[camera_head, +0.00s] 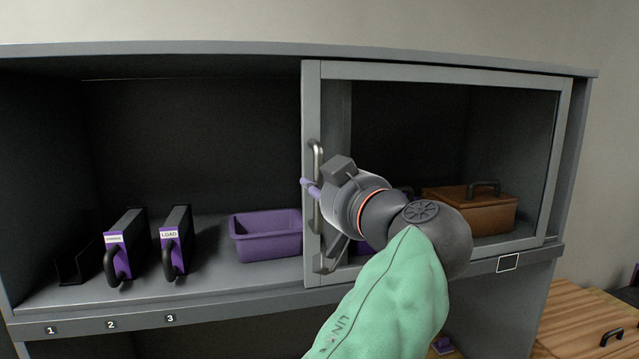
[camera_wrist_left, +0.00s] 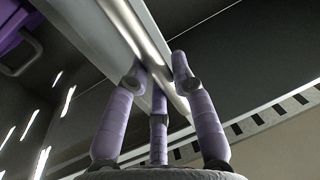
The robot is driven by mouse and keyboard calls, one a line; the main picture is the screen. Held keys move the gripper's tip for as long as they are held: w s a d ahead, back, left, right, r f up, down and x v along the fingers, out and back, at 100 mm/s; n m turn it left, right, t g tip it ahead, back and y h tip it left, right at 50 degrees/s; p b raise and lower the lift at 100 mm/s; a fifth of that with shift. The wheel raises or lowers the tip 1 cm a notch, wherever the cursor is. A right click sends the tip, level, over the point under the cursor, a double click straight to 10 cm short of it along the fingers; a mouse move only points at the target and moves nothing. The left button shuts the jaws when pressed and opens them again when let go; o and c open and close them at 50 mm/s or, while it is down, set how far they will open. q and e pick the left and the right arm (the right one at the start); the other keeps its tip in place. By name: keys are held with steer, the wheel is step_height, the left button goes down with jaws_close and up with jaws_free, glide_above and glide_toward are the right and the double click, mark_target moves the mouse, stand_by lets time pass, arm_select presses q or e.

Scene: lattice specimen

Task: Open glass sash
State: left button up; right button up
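The glass sash (camera_head: 311,100) has a grey frame and covers the right half of the cabinet; the left half stands uncovered. Its upright metal bar handle (camera_head: 317,155) is on the sash's left stile. My left gripper (camera_head: 314,190) is at this handle, with one purple finger showing on its left side. In the left wrist view, the fingers of my left gripper (camera_wrist_left: 160,68) close around the shiny handle bar (camera_wrist_left: 148,40) from both sides. The palm side and part of the handle are hidden in the head view. My right gripper is not in view.
Inside the open half stand two black-and-purple cartridges (camera_head: 122,245) (camera_head: 175,240) and a purple bin (camera_head: 265,238). A brown box (camera_head: 470,208) sits behind the glass. A wooden drawer unit (camera_head: 590,315) stands at the lower right.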

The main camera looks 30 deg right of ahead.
arm_select(q)
steer(key=o, duration=0.3)
steer(key=shift+w, duration=0.1)
steer(key=shift+o, duration=0.2)
steer(key=s+a, duration=0.1)
steer(key=s, duration=1.1)
steer(key=shift+a, duration=0.4)
